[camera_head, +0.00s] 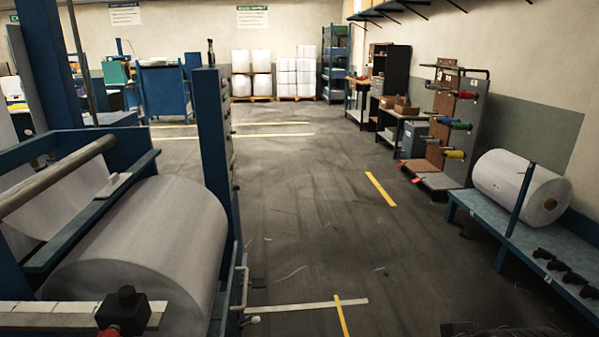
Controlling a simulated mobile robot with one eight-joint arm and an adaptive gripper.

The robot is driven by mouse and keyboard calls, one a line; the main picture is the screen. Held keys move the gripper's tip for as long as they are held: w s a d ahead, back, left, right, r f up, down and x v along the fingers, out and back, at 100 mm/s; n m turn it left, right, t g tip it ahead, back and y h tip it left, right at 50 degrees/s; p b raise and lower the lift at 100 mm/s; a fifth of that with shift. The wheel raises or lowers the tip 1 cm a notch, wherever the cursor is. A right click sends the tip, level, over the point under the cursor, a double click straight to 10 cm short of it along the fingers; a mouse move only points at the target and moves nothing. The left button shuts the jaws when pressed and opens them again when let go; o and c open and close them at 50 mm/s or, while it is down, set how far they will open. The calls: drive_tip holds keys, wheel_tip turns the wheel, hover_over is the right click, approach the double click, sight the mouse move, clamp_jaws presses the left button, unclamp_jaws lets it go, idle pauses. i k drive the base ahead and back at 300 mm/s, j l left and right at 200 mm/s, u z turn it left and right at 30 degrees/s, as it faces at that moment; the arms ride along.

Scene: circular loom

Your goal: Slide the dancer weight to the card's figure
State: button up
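A black block with a knob on top (122,310) sits on a pale, marked bar (50,318) at the lower left; it may be the dancer weight. A bit of red shows at the block's lower edge, cut off by the frame. The bar runs across the front of a large white roll (150,235) in a blue frame (218,160). Any figures on the bar are too small to read. I cannot make out the card. My gripper is not in view.
A blue bench (520,250) with another white roll (522,188) and several black pieces stands at the right. A rack with coloured spools (462,125) stands behind it. Open grey floor (310,220) with yellow lines lies between the machine and the bench.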

sight(129, 309)
drive_tip(key=i+l, duration=0.15)
drive_tip(key=i, duration=0.55)
drive_tip(key=i+l, duration=0.2)
drive_tip(key=i, duration=0.5)
drive_tip(key=i+l, duration=0.15)
drive_tip(key=i, duration=0.55)
drive_tip(key=i+u, duration=0.45)
drive_tip(key=i+l+u, duration=0.1)
drive_tip(key=i+u, duration=0.15)
drive_tip(key=u, duration=0.2)
drive_tip(key=i+l+u, duration=0.25)
drive_tip(key=u, duration=0.15)
drive_tip(key=i+l+u, duration=0.45)
drive_tip(key=k+j, duration=0.05)
drive_tip(key=k, duration=0.05)
